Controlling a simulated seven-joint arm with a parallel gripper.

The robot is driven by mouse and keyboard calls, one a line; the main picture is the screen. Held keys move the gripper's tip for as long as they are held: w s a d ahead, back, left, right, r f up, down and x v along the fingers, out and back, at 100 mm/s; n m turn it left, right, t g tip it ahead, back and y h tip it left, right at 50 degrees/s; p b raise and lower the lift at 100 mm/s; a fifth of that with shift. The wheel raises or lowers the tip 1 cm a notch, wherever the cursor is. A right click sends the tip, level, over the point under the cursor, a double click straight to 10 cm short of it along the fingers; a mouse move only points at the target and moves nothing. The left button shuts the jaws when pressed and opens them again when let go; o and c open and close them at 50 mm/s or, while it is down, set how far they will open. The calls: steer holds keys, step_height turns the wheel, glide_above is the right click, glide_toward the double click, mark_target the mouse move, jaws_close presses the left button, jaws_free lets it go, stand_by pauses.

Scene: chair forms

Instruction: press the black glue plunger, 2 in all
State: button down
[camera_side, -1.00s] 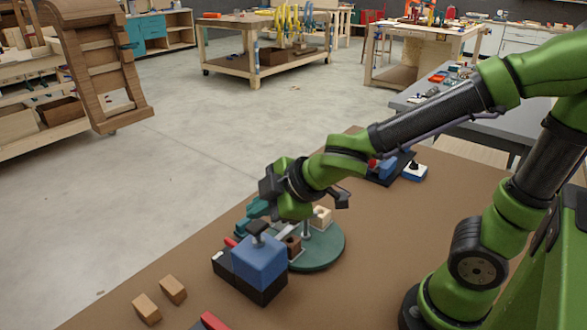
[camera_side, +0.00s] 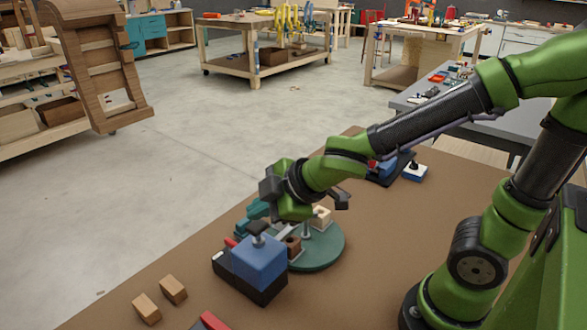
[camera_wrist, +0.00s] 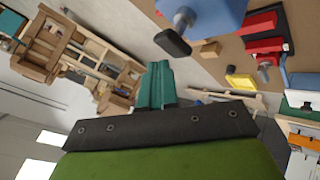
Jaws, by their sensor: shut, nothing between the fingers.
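The black glue plunger (camera_side: 257,227) stands on a metal stem on top of a blue block (camera_side: 259,262), which sits on a black base. In the wrist view the black plunger (camera_wrist: 172,41) is near the top, with the blue block (camera_wrist: 214,10) behind it. My gripper (camera_side: 256,210) is shut and empty, its teal fingers close behind and a little above the plunger in the side view. In the wrist view my gripper (camera_wrist: 156,84) shows its fingers together, apart from the plunger in the picture.
A round green plate (camera_side: 322,254) beside the blue block carries small wooden blocks and metal posts. Two loose wooden blocks (camera_side: 173,289) lie at the front left. A red-topped piece (camera_side: 210,321) is at the front edge. Blue and white fixtures (camera_side: 414,172) stand farther back. Brown table is bare between.

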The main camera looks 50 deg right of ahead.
steer(key=shift+f, duration=0.3)
steer(key=shift+f, duration=1.05)
stand_by(1.4)
steer(key=s+d+r+m+h, duration=0.2)
steer(key=d+r+m+h, duration=0.15)
steer(key=d+m, duration=0.3)
steer(key=s+d+r+m+g+y, duration=0.1)
steer(key=s+d+r+m+y, duration=0.2)
steer(key=s+m, duration=0.5)
steer(key=shift+s+r+m+g+y, duration=0.25)
steer(key=shift+r+m+g+y, duration=0.15)
steer(key=shift+r, duration=0.45)
